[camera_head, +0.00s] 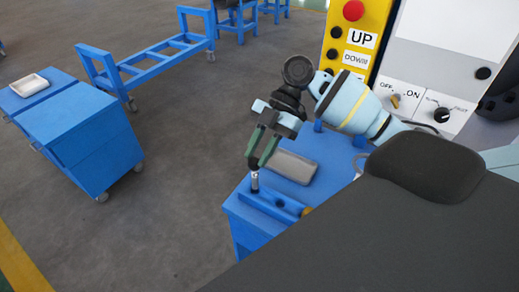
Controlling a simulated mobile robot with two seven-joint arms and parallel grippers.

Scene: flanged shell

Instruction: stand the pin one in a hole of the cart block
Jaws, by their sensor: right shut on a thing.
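My right gripper (258,166) comes in from the right and points down over the blue cart (247,222). Its green-dark fingers are shut on a small grey metal pin (255,182), which hangs upright below the fingertips. The blue cart block (272,207) lies along the cart's top near its front edge, with a small yellow part at its right end. The pin's lower end is at the left end of the block; I cannot tell if it is in a hole or above it. The holes are too small to see. My left gripper is not in view.
A grey tray (293,167) lies on the cart just behind the block. A control panel (350,50) with a red button stands behind my right arm. A blue cabinet (85,135) with a white tray (29,85) stands at left; floor between is clear.

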